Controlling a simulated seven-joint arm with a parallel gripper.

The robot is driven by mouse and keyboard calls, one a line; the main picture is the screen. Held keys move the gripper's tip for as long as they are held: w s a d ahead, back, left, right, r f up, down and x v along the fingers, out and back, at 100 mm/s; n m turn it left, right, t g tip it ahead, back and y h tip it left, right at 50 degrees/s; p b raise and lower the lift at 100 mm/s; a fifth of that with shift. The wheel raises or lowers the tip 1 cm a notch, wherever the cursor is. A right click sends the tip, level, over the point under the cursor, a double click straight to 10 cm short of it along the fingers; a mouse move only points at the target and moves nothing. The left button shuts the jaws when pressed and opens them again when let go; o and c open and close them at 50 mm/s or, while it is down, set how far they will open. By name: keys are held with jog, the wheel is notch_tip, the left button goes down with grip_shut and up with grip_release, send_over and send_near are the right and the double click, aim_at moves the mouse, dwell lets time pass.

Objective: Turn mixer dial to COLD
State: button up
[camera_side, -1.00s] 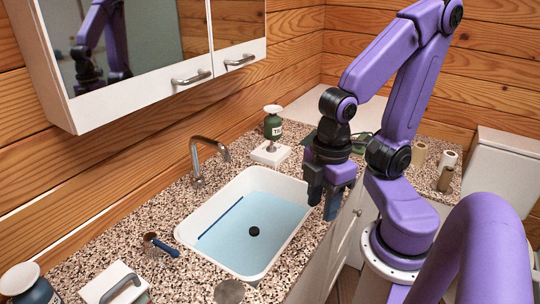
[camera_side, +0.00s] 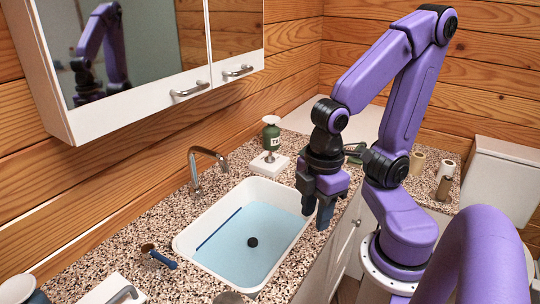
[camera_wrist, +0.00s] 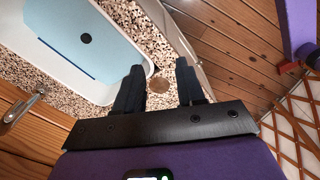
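My gripper (camera_side: 317,213) points down above the right rim of the sink in the side view. Its fingers are apart and empty in the wrist view (camera_wrist: 159,64). A flat round tan disc (camera_wrist: 158,85) lies on the speckled counter and shows between the fingers, apparently below them and not touched. A similar grey disc (camera_side: 228,298) is cut by the bottom edge of the side view, near the sink's near end. I cannot tell whether either is the mixer dial, and no COLD mark is readable. A curved metal faucet (camera_side: 197,168) stands behind the sink.
The white sink (camera_side: 185,243) has a pale blue inside and a dark drain (camera_side: 252,242). A mirror cabinet (camera_side: 140,115) overhangs the counter.

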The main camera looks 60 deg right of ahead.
jog(key=w+d+f+m+h, duration=0.1)
jog(key=w+d+f+m, duration=0.2)
jog(key=w, duration=0.8)
jog(key=w+d+m+h, duration=0.15)
jog(key=w+d, duration=0.45)
jog(key=w, duration=0.6)
notch_tip(320, 180, up, 4)
jog(key=m+y, duration=0.2)
jog(key=m, duration=1.8)
send_over(270, 154)
notch_tip(270, 154, down, 17)
jog(key=shift+w+d+r, duration=0.1)
jog(key=shift+d, duration=0.05)
